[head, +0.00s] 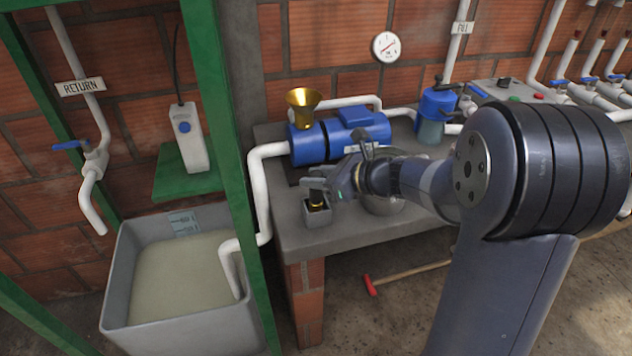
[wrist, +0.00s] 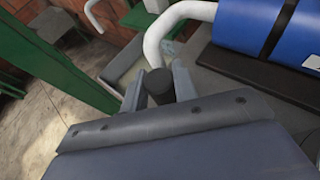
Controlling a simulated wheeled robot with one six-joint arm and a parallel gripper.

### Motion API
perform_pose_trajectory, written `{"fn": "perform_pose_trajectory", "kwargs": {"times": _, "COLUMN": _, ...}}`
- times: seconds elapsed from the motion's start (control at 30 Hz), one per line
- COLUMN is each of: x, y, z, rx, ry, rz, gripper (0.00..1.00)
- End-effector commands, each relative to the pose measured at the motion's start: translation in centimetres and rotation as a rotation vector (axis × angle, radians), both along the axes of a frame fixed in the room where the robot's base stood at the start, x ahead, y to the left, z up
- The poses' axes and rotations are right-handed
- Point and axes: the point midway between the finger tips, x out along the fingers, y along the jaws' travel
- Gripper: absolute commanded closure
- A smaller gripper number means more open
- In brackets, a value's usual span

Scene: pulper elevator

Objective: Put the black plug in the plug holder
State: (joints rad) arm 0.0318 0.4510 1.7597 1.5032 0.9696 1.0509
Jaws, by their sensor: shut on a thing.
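My gripper (head: 318,186) reaches left over the near left corner of the bench and is shut on the black plug. In the wrist view the plug's dark round top (wrist: 158,82) sits between the two grey fingers (wrist: 156,90). In the head view a dark and brass-coloured part of the plug (head: 317,202) shows below the fingers. It is at the mouth of the plug holder (head: 318,215), a small grey square box on the bench. I cannot tell how deep the plug sits. The holder is hidden in the wrist view.
A blue pump (head: 340,137) with a brass funnel (head: 303,105) stands behind the gripper on the concrete bench (head: 290,225). A white pipe (head: 262,190) and green post (head: 222,150) rise just left. A grey tank (head: 180,265) stands lower left. A red-headed hammer (head: 371,284) lies on the floor.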

Motion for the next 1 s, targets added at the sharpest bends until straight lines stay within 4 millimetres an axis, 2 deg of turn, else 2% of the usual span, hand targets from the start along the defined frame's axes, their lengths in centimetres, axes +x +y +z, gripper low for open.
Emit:
{"fn": "perform_pose_trajectory", "kwargs": {"times": 0.07, "x": 0.01, "y": 0.0, "z": -0.64, "rx": 0.0, "ry": 0.001, "rz": 0.0, "gripper": 1.0}}
{"fn": "perform_pose_trajectory", "kwargs": {"times": 0.47, "x": 0.01, "y": 0.0, "z": -1.16, "rx": 0.0, "ry": -0.002, "rz": -0.001, "gripper": 1.0}}
{"fn": "perform_pose_trajectory", "kwargs": {"times": 0.5, "x": 0.01, "y": 0.0, "z": -1.01, "rx": 0.0, "ry": -0.002, "rz": -0.001, "gripper": 0.69}}
{"fn": "perform_pose_trajectory", "kwargs": {"times": 0.73, "x": 0.0, "y": 0.0, "z": -0.99, "rx": 0.001, "ry": 0.0, "rz": 0.0, "gripper": 0.51}}
{"fn": "perform_pose_trajectory", "kwargs": {"times": 1.0, "x": 0.0, "y": -0.01, "z": -0.8, "rx": 0.0, "ry": -0.002, "rz": -0.001, "gripper": 0.51}}
